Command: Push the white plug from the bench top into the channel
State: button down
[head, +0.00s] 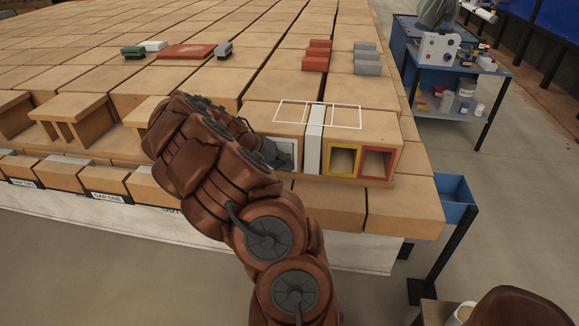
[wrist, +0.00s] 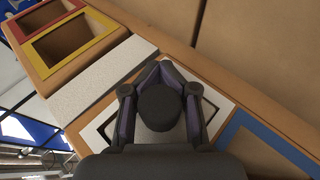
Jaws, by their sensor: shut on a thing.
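My gripper (wrist: 160,112) is at the white-framed channel (wrist: 219,98) in the front of a hollow brick. Its fingers are shut around a dark round knob (wrist: 159,108). A pale surface shows between the fingers behind the knob, within the white frame; it looks like the white plug's face, but its depth in the channel is hidden. In the head view the white frame (head: 294,147) shows beside my gripper, and my arm covers its left part.
Right of a white strip (head: 314,138) are open yellow-framed (head: 331,162) and red-framed (head: 389,165) channels. A blue frame (wrist: 262,150) shows in the wrist view. On the bench lie a red tray (head: 187,51), a white block (head: 153,45), red bricks (head: 316,64) and grey bricks (head: 366,68).

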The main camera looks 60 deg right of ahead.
jog(key=c, duration=0.8)
grip_release()
jog(key=v, duration=1.2)
jog(key=shift+d, duration=0.1)
jog(key=shift+r, duration=0.15)
jog(key=shift+s, duration=0.1)
